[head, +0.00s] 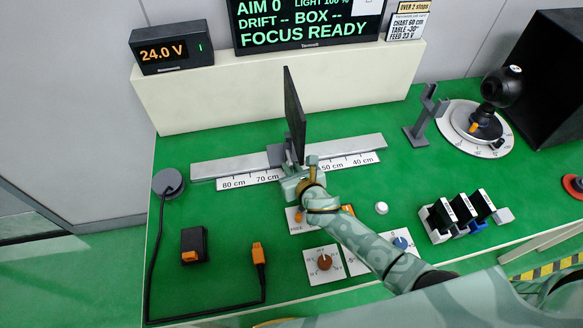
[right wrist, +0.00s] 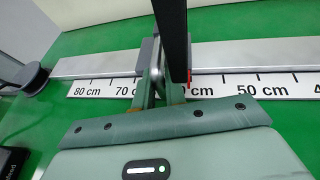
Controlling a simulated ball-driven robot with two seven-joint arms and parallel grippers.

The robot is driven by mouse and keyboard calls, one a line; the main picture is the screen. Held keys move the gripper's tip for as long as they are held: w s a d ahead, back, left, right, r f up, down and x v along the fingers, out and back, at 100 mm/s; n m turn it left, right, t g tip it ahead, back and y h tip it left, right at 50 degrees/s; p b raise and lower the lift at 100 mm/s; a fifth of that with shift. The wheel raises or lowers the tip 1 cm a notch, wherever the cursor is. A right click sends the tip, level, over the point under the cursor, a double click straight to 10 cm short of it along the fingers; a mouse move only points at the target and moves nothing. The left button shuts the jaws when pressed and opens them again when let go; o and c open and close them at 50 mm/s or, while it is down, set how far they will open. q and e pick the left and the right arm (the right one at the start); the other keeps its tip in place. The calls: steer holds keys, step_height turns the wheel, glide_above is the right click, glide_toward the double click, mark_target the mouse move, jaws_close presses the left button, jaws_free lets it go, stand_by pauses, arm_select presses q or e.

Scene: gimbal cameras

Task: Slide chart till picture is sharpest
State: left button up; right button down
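The chart (head: 294,115) is a thin dark upright panel, seen nearly edge-on in the head view. It stands on a grey carriage (head: 276,154) on the pale rail (head: 225,167). A printed scale (head: 235,183) runs along the rail's front. In the right wrist view, the chart (right wrist: 172,25) rises above the fingers, and a red mark (right wrist: 189,77) sits near the partly hidden 60 cm label. My right gripper (head: 292,170) is at the carriage's front; its fingers (right wrist: 160,88) are close together around a small silver part there. My left gripper is out of view.
The display (head: 308,28) reads AIM 0, DRIFT --, BOX --, FOCUS READY. A camera (head: 497,95) stands on a round graduated base at right, beside a grey stand (head: 427,115). Knob plates (head: 324,263) lie before the rail. A black cable (head: 153,255) runs along the left.

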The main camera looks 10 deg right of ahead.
steer(key=a, duration=0.5)
steer(key=shift+b, duration=0.4)
steer(key=shift+d, duration=0.1)
steer(key=c, duration=1.5)
jaws_free()
steer(key=shift+o, duration=0.2)
steer(key=p+v, duration=0.3)
steer(key=v, duration=0.4)
steer(key=shift+d+r+p, duration=0.1)
steer(key=shift+r+p, duration=0.15)
steer(key=shift+p, duration=0.05)
steer(key=p+v, duration=0.2)
steer(key=v, duration=0.7)
steer(key=shift+s, duration=0.15)
steer(key=shift+f, duration=0.15)
